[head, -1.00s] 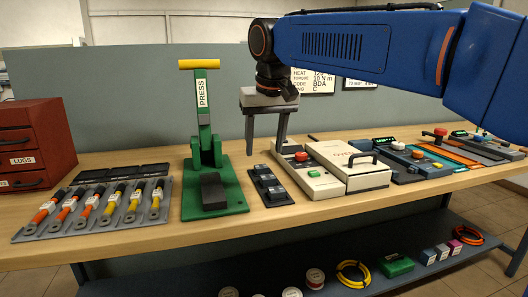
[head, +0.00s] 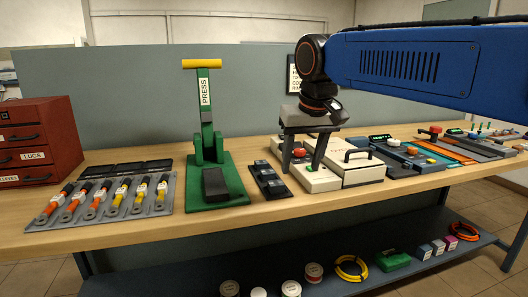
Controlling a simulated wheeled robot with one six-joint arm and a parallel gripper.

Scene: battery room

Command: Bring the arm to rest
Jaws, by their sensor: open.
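My gripper (head: 302,168) hangs from the blue arm in the head view, pointing down. Its two grey fingers are apart, with nothing seen between them. It is in front of or above the cream device (head: 312,177) with a red button, right of the black switch block (head: 269,180). Whether the fingertips touch the device cannot be told. The arm reaches in from the upper right.
A green press (head: 213,185) with a yellow handle stands left of the gripper. A grey tray (head: 70,222) of cable tools and a red LUGS cabinet (head: 38,140) are farther left. Another cream case (head: 355,158) and several devices stand right. The lower shelf (head: 200,283) holds spools and coils.

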